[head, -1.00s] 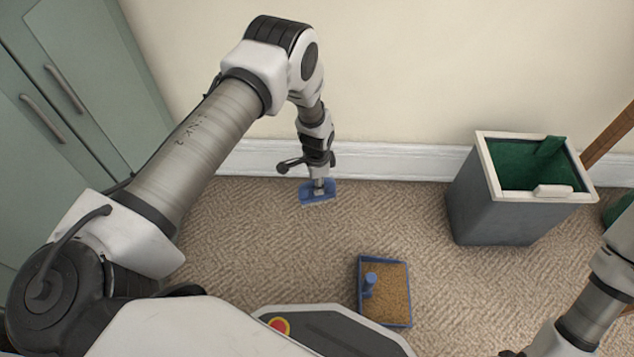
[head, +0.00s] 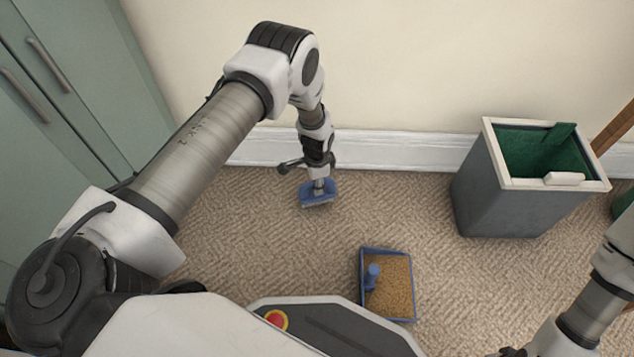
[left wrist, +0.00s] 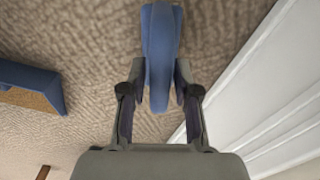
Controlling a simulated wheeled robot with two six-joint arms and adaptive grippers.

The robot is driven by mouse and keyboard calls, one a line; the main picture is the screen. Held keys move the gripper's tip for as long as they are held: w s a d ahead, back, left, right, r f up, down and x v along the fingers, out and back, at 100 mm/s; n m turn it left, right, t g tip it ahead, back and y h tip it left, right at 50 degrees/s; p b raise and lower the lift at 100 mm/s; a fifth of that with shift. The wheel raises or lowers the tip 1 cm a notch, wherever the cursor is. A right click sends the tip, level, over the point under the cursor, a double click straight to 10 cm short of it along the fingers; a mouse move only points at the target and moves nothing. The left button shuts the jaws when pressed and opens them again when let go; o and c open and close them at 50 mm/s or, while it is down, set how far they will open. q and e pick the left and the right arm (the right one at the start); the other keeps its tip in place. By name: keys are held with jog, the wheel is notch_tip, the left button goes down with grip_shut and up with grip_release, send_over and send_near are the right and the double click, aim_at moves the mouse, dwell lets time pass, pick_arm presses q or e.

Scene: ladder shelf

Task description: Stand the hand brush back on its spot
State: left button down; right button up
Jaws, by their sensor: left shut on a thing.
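The hand brush (head: 318,195) is blue with pale bristles facing down. My left gripper (head: 318,184) is shut on it and holds it over the carpet near the skirting board. In the left wrist view the blue brush (left wrist: 161,45) sits between the two dark fingers of the left gripper (left wrist: 161,90). I cannot tell whether its bristles touch the carpet. No marked spot for the brush stands out. My right arm comes in at the lower right; a small dark part near its end (head: 510,352) is cut off by the frame edge.
A grey bin (head: 490,195) with a cream rim and green inside stands at right. A green cabinet (head: 60,110) is at left. Carpet between brush and bin is clear.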

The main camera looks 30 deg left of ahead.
pick_arm(q)
jog(key=shift+f+b, duration=0.75)
jog(key=shift+f, duration=0.25)
dwell(0.3)
jog(key=c, duration=0.8)
grip_release()
jog(key=shift+o, duration=0.2)
notch_tip(320, 180, up, 8)
jog(key=p, duration=0.6)
jog(key=shift+r+p, duration=0.1)
jog(key=shift+p, duration=0.2)
